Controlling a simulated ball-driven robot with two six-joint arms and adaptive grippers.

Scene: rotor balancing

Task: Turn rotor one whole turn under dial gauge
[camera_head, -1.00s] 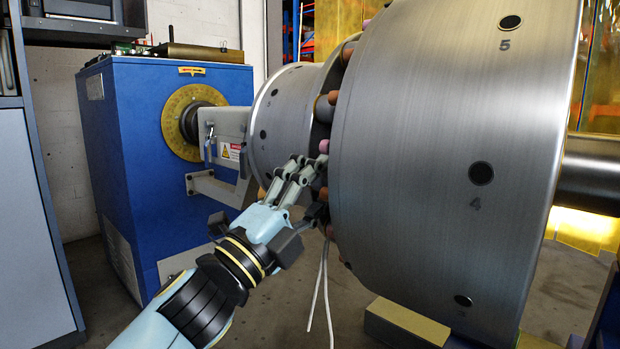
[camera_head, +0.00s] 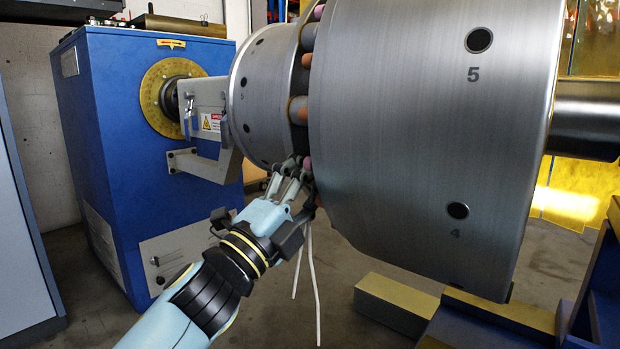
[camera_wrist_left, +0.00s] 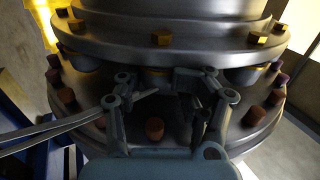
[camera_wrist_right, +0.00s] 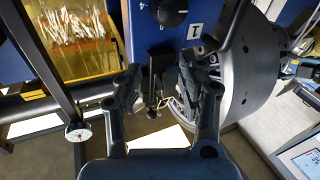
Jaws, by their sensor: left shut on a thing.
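The rotor (camera_head: 400,130) is a large brushed-steel drum with dark holes marked 5 and 4 facing me. A smaller steel flange (camera_head: 262,100) joins its left side, with brown and pink bolts (camera_head: 298,110) in the gap. My left gripper (camera_head: 292,172) reaches into that gap low down and is shut on what looks like a bolt; its fingers hide the contact. The left wrist view shows its fingers (camera_wrist_left: 165,90) among the bolts. My right gripper (camera_wrist_right: 160,85) is open, seen only in its wrist view. A round white dial gauge (camera_wrist_right: 78,135) sits left of it there.
A blue machine cabinet (camera_head: 110,150) with a yellow graduated disc (camera_head: 165,97) stands left of the rotor. A horizontal shaft (camera_head: 585,120) leaves the rotor on the right. Blue stand parts (camera_head: 490,325) and a yellowish block (camera_head: 395,303) lie below. Two white cords (camera_head: 314,285) hang under my left gripper.

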